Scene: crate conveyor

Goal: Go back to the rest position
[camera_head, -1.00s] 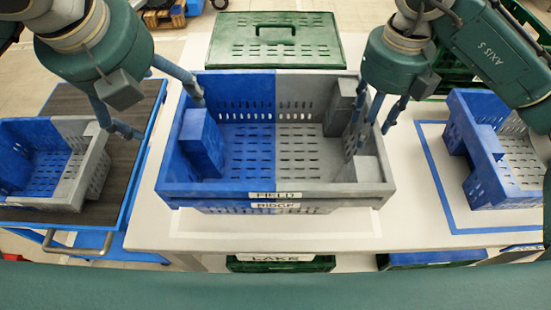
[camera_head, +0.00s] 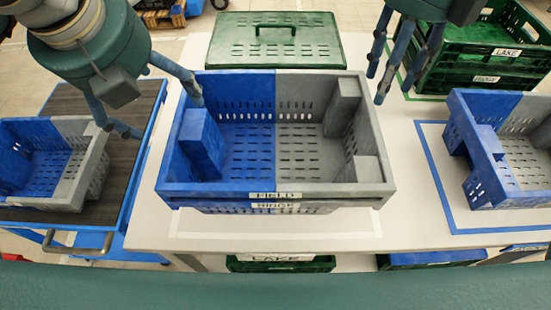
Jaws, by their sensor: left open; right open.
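My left gripper (camera_head: 160,108) is open and empty at the left of the picture. Its fingers straddle the gap between the middle crate and the left crate. My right gripper (camera_head: 396,78) is open and empty, with its fingers pointing down above the table just right of the middle crate's far right corner. The middle crate (camera_head: 275,188), half blue and half grey, stands on the white table (camera_head: 400,215) on top of another crate. Its front labels read FIELD and RIDGE. Both grippers appear apart from it.
A blue-grey crate (camera_head: 100,175) sits on a dark-topped cart at left. Another (camera_head: 505,185) stands at right inside a blue taped outline. A green lid (camera_head: 275,58) lies behind the middle crate. Green crates (camera_head: 470,75) are stacked at the back right.

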